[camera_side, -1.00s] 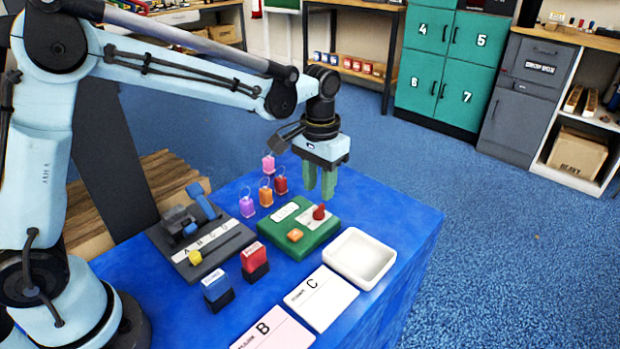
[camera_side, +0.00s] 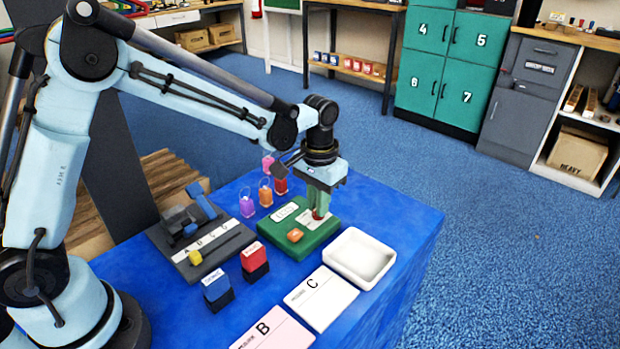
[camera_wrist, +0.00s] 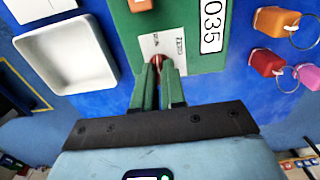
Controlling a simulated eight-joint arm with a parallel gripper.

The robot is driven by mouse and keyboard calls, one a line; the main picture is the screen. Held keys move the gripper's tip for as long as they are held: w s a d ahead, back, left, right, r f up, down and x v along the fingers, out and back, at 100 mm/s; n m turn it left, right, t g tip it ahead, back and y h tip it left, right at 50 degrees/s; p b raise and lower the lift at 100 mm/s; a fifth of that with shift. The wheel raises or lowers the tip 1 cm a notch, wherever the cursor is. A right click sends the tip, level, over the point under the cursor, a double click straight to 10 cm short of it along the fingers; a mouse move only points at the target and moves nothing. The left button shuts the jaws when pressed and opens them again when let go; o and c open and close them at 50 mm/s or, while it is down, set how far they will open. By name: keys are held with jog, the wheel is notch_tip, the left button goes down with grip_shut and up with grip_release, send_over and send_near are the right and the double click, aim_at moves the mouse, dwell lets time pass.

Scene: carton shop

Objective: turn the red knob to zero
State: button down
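The red knob (camera_side: 317,214) stands on the white plate at the right part of a green box (camera_side: 290,245). It also shows in the wrist view (camera_wrist: 158,59), between the tips of my two green fingers. My gripper (camera_side: 317,209) points straight down over the box and is shut on the knob, with a fingertip close against each side. The plate carries small print (camera_wrist: 178,45) beside the knob, too small to read. The knob's pointer and most of its scale are hidden by the fingers. The box also has an orange button (camera_side: 295,235) and a white number label (camera_wrist: 212,25).
A white tray (camera_side: 388,262) stands right of the box. Cards B (camera_side: 275,330) and C (camera_side: 320,298) lie in front. Red (camera_side: 254,256) and blue (camera_side: 216,288) stamps and a grey lettered fixture (camera_side: 185,262) are left. Several coloured tags (camera_side: 247,207) stand behind.

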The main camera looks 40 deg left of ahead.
dwell(0.4)
jog(key=m, duration=0.5)
jog(key=shift+m, duration=0.4)
jog(key=m, duration=0.6)
dwell(0.4)
jog(key=c, duration=1.2)
grip_release()
notch_tip(320, 180, up, 12)
jog(key=shift+r, duration=0.1)
